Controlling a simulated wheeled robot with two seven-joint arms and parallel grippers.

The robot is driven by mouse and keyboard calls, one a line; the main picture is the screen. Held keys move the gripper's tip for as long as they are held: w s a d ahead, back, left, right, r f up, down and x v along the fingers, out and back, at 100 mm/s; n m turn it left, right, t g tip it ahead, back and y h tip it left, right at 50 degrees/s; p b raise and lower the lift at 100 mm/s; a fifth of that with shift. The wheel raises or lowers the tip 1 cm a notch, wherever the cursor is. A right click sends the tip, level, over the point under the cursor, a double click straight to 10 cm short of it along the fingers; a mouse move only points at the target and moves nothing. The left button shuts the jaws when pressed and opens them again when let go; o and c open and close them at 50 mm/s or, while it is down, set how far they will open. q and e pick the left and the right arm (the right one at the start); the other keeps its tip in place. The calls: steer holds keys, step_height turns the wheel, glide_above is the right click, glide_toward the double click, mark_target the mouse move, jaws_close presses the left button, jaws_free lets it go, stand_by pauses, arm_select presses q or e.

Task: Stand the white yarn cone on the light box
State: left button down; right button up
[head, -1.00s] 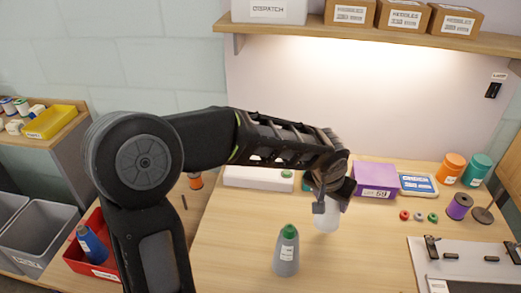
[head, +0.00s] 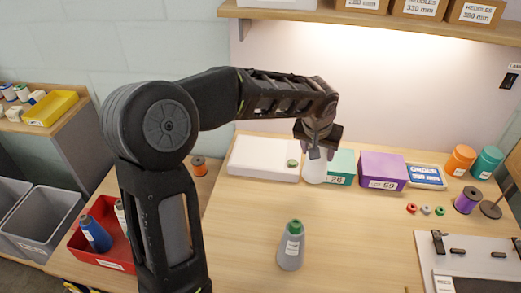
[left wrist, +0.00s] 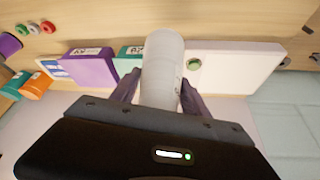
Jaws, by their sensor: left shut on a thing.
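My left gripper (head: 317,150) is shut on the white yarn cone (head: 313,171). In the left wrist view the cone (left wrist: 162,68) stands out between the two fingers. The light box (head: 262,160) is a flat white slab at the back of the table, just left of the cone in the head view. It also shows in the left wrist view (left wrist: 238,67), right of the cone. In the head view the cone is beside the box's right end, not over its middle. My right gripper is not in view.
A small green spool (head: 292,163) is at the box's right end. A teal box (head: 342,168) and a purple box (head: 383,170) stand right of the cone. A grey cone with a green top (head: 291,246) stands at the front. The table between is clear.

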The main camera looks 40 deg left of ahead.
arm_select(q)
steer(key=a+r+n+y+p, duration=0.1)
steer(key=a+r+n, duration=0.2)
steer(key=a, duration=0.7)
steer(key=w+a+r+n+g+y+p, duration=0.1)
steer(key=a+r, duration=0.3)
steer(key=a, duration=0.6)
steer(key=shift+w+a+n, duration=0.15)
steer(key=shift+a+n, duration=0.2)
steer(key=shift+n, duration=0.55)
step_height(320, 180, down, 6)
steer(key=p, duration=0.1)
steer(key=shift+f, duration=0.15)
step_height(320, 180, down, 4)
steer(key=shift+r+p, duration=0.15)
steer(key=shift+p, duration=0.25)
